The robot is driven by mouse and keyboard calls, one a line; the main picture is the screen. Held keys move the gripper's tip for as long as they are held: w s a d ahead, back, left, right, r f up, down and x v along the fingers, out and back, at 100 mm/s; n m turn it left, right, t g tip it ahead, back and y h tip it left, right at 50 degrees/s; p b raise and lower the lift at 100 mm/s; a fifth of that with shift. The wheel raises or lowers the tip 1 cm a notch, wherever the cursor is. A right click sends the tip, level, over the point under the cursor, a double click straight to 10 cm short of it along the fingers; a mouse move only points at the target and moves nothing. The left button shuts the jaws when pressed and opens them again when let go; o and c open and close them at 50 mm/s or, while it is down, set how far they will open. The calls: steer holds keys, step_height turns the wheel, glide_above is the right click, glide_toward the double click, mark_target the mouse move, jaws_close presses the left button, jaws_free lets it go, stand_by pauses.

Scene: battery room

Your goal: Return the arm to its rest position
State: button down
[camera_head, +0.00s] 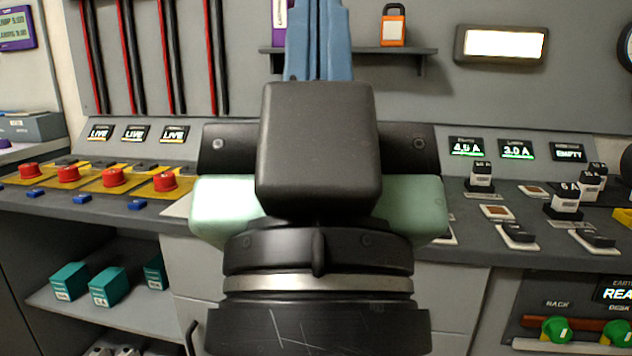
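My arm's end fills the middle of the head view, seen from behind, with a dark block, pale green side parts and a dark wrist with a silver ring. My gripper (319,45) points up and away from me, above the console and in front of the wall shelf. Two blue finger-like parts stand close together beyond the dark block and run out of the top of the picture. Their tips and anything between them are hidden. No rest mount for the arm can be made out.
The console (515,240) runs across behind my arm, with red buttons (113,177) at left and black-and-white blocks (566,200) at right. A wall shelf (405,52) holds an orange padlock (393,28). Teal boxes (108,286) sit on a lower shelf (135,318) at left.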

step_height(320, 180, up, 36)
steer(key=p, duration=3.4)
steer(key=shift+a, duration=0.15)
